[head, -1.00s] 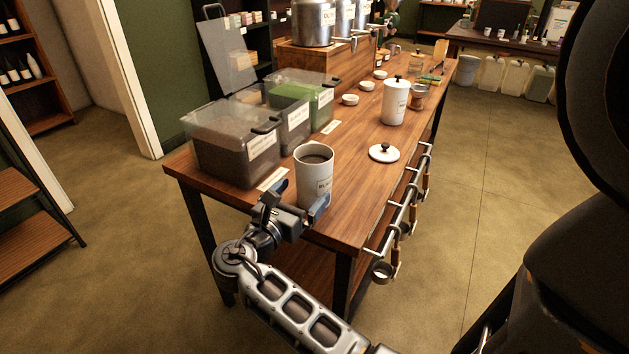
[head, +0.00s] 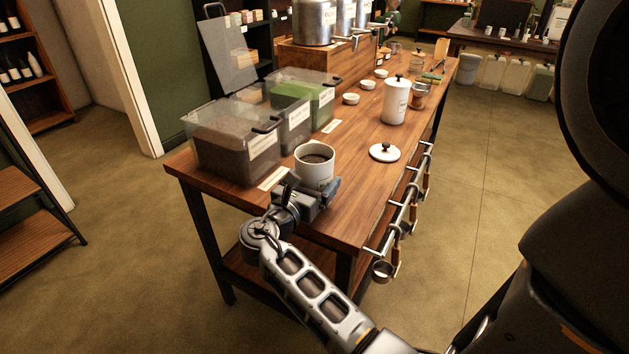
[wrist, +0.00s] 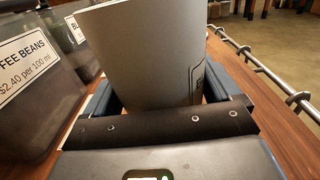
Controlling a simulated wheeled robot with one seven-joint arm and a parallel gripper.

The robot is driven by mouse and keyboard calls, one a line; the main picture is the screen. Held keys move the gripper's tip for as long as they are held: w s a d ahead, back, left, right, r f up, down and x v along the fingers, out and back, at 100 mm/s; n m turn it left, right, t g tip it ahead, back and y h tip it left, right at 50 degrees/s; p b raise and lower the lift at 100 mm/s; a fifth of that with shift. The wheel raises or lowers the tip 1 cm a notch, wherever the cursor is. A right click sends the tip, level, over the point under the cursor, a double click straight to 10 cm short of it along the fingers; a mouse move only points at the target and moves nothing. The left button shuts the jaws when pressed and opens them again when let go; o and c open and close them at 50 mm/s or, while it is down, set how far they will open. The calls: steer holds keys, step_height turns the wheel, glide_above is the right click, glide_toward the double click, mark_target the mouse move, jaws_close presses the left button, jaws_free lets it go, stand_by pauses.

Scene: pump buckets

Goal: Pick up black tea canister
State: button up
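The black tea canister (head: 316,173) is a white, lidless cylinder with dark contents, upright near the front end of the wooden table. The gripper hides its lower part in the head view. In the wrist view the canister (wrist: 155,50) fills the space between the fingers, its label partly showing on the right. My gripper (head: 312,192) is at the canister's near side, level with its body. In the wrist view its blue-grey fingers (wrist: 160,88) stand open on both sides of the canister. A narrow gap seems to show at the right finger; contact at the left is unclear.
Clear bins (head: 233,140) stand close left of the canister; one is labelled coffee beans. A white lid (head: 384,152) lies to the right, with a lidded white canister (head: 395,102) behind it. A rail (head: 400,205) with hanging tools runs along the right edge.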

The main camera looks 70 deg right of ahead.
steer(key=c, duration=0.6)
steer(key=shift+c, duration=0.2)
steer(key=shift+r, duration=0.1)
